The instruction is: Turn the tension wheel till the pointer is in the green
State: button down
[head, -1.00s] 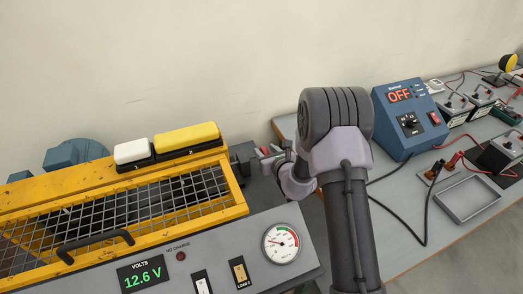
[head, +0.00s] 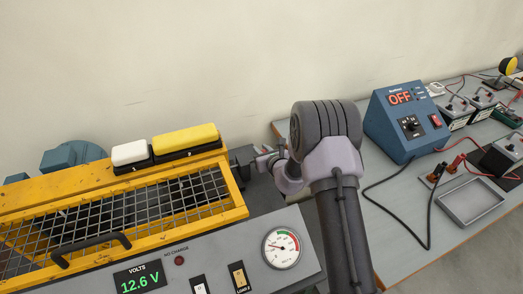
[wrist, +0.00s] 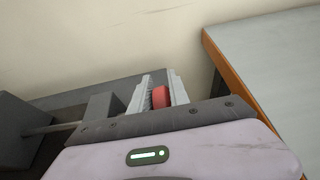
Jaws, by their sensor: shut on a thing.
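My gripper (head: 266,156) is at the right end of the yellow-framed machine, beyond the grey panel. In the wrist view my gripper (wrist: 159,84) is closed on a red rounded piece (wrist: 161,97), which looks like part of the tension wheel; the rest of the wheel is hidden. The round white gauge (head: 281,247) is on the grey panel.
The yellow frame with wire mesh (head: 150,207) lies to the left, with a white block (head: 130,153) and a yellow block (head: 185,139) on it. A bench to the right holds a blue power unit (head: 405,120), cables and a grey tray (head: 470,201). A dark block (wrist: 20,127) shows left in the wrist view.

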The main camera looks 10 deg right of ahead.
jog(key=shift+r+p, duration=0.15)
jog(key=shift+p, duration=0.3)
jog(key=g+p, duration=0.1)
jog(key=p, duration=0.1)
jog(key=shift+w+r+p, duration=0.1)
jog(key=shift+p, duration=0.2)
jog(key=g+p, duration=0.1)
jog(key=p, duration=0.1)
jog(key=g+p, duration=0.2)
jog(key=p, duration=0.1)
jog(key=shift+w+a+f+h, duration=0.1)
jog(key=shift+f+h, duration=0.2)
jog(key=shift+f, duration=0.1)
jog(key=g+p, duration=0.1)
jog(key=p, duration=0.4)
jog(key=shift+a+g, duration=0.1)
jog(key=shift+g, duration=0.2)
jog(key=p, duration=0.2)
jog(key=shift+f+g+p, duration=0.3)
jog(key=shift+f+h+p, duration=0.3)
jog(key=shift+p, duration=0.25)
jog(key=c, duration=1.2)
grip_release()
jog(key=shift+c, duration=0.2)
